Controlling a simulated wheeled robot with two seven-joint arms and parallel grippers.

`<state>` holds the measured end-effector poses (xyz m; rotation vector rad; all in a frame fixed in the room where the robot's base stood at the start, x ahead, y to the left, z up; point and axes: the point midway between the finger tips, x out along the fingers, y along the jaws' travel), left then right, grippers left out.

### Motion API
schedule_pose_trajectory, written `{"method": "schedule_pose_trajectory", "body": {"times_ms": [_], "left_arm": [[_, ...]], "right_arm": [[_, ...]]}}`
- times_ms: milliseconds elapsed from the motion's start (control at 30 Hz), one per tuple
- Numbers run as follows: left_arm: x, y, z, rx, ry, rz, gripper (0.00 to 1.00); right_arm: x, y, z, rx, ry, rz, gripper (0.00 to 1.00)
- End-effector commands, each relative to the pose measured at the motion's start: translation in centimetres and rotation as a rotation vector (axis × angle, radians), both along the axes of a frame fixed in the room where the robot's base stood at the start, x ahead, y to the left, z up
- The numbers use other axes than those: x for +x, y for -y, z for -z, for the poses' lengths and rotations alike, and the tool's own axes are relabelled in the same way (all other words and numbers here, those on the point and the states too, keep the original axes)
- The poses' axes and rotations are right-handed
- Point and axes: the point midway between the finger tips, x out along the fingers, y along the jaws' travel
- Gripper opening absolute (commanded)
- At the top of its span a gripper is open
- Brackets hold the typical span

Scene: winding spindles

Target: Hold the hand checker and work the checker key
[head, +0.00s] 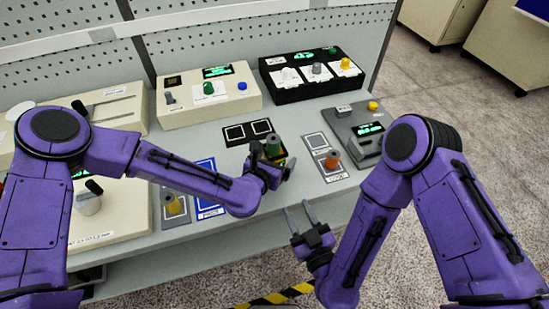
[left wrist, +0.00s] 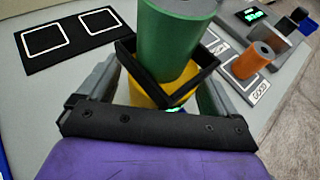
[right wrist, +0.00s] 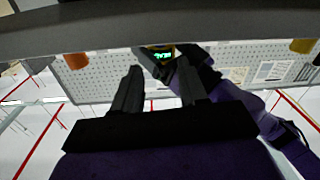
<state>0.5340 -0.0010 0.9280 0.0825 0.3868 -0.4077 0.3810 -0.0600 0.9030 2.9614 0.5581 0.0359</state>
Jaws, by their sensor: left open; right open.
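The hand checker is a yellow body (left wrist: 150,92) with a black square frame on top and a small lit green display. A green spindle (left wrist: 165,40) stands upright in the frame. In the head view the checker (head: 286,161) is near the table's front edge. My left gripper (head: 280,168) is open, with a finger on either side of the yellow body; contact cannot be told. My right gripper (head: 298,208) is open and empty, in front of the table edge. In the right wrist view the checker's display (right wrist: 162,55) shows beyond the fingers. I cannot make out the key.
An orange spindle (head: 332,160) stands on a marked card to the right of the checker. A grey device (head: 362,130) with a green display is further right. A black two-square mat (head: 248,132) lies behind the checker. A yellow spindle (head: 173,204) stands at left.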

Motion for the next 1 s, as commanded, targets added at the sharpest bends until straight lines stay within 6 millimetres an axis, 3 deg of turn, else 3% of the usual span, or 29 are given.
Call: {"method": "schedule_pose_trajectory", "body": {"times_ms": [100,300,333,400,467,1000], "left_arm": [[-0.02,-0.02,0.0,0.0,0.0,0.0,0.89],[-0.03,-0.04,-0.01,0.0,0.0,-0.001,0.28],[-0.03,-0.04,-0.01,0.0,0.0,-0.001,0.28],[-0.03,-0.05,-0.01,0.0,0.0,-0.001,0.28],[-0.03,-0.06,-0.01,0.0,0.0,-0.001,0.28],[-0.03,-0.08,-0.01,0.0,0.0,-0.001,0.28]], "right_arm": [[0.0,0.0,0.0,0.0,0.0,0.0,0.43],[0.0,-0.01,0.0,0.0,0.0,0.0,0.43],[0.0,-0.01,0.0,0.0,0.0,0.0,0.39],[0.0,-0.01,0.0,0.0,0.0,0.0,0.17],[0.0,-0.01,0.0,0.0,0.0,0.0,0.0],[0.01,-0.01,0.0,0.0,0.0,0.0,0.0]]}}
